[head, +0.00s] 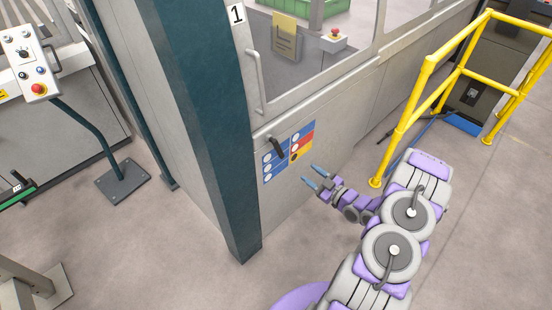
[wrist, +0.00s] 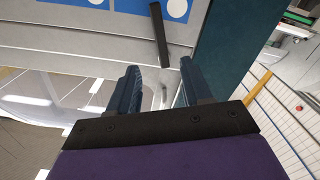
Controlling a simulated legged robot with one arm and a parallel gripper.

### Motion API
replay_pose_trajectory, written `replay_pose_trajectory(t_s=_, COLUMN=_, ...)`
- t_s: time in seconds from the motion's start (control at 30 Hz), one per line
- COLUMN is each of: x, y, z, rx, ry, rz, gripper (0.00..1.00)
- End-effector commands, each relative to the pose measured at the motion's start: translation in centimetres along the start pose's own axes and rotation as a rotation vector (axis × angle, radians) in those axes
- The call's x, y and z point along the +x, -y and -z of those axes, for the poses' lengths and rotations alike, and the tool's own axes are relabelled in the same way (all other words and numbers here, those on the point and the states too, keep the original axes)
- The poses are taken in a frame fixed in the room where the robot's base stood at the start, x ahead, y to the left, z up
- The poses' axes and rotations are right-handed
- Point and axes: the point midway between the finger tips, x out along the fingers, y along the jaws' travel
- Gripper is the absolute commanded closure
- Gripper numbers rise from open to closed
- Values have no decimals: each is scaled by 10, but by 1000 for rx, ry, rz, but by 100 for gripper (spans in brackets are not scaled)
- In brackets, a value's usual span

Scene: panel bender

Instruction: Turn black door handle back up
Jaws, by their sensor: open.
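The black door handle (head: 276,147) is on the grey machine door, beside the blue, red and yellow label panel. It slants down to the right in the head view. In the wrist view the black handle (wrist: 160,35) is a dark bar, with its lower end near the gap between my fingertips. My gripper (head: 311,175) is open and empty, to the right of and below the handle in the head view. Its two blue fingers (wrist: 160,68) also show in the wrist view, spread apart. I see no contact with the handle; the exact distance is unclear.
A dark teal post (head: 205,125) stands left of the handle. A pale vertical grab bar (head: 256,82) is above it on the door. A yellow railing (head: 427,85) stands to the right, close to my arm.

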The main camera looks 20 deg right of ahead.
Motion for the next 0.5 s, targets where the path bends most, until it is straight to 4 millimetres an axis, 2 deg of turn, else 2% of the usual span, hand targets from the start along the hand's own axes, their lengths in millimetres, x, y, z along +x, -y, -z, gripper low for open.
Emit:
replay_pose_trajectory(t_s=0.17, x=4, y=1, z=0, rx=4, ry=-19, rz=-4, gripper=51)
replay_pose_trajectory(t_s=0.5, x=53, y=3, z=2, rx=1, ry=-18, rz=-2, gripper=51)
